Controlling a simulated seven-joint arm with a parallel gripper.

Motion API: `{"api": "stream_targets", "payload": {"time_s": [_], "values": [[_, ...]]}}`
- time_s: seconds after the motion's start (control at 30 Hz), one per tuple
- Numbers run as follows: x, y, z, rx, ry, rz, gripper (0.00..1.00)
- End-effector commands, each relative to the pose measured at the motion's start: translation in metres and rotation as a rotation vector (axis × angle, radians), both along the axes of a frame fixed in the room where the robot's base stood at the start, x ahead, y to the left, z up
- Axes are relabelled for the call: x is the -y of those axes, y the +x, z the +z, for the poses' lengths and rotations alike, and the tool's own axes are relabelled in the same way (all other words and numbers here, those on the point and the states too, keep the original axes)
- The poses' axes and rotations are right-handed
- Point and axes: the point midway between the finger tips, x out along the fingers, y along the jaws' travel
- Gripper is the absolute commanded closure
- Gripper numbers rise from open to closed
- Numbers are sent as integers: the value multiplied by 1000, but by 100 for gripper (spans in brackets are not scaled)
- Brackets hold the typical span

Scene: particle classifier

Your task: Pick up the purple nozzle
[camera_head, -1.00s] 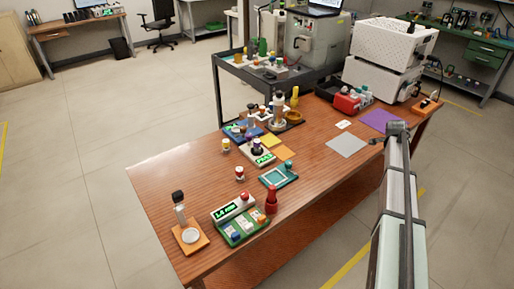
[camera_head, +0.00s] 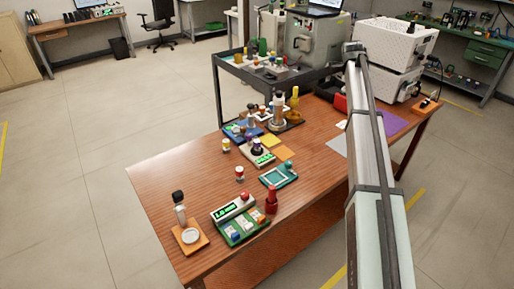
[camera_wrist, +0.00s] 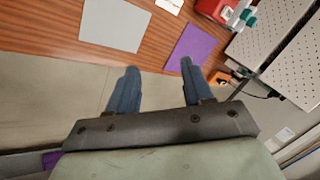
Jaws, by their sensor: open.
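A small dark purple piece (camera_head: 257,147) sits on top of a white device with a lit green display, near the middle of the table in the head view. It may be the purple nozzle, but it is too small to be sure. It does not show in the wrist view. My gripper (camera_wrist: 158,68) is open and empty, its two blue-grey fingers apart above the table's edge near a flat purple mat (camera_wrist: 192,47). In the head view the fingers cannot be made out; my arm reaches up at the right, far from the purple piece.
A grey mat (camera_wrist: 113,25) lies left of the purple mat. A white perforated crate (camera_head: 398,40) stands on a white box at the table's far right. A green-based panel (camera_head: 240,229), a red bottle (camera_head: 271,201) and a teal tray (camera_head: 279,174) stand nearer. Bare wood lies at left.

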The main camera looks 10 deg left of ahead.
Motion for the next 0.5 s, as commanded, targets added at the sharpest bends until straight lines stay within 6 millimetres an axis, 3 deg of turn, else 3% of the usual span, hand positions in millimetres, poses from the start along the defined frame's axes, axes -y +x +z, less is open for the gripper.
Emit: {"api": "stream_targets", "payload": {"time_s": [0.03,0.2,0.4,0.5], "values": [[-36,-4,-10,-33,16,36,49],[-145,-29,-38,-155,70,149,49],[-263,-72,-66,-303,117,285,49],[-309,-95,-77,-366,131,341,49]]}}
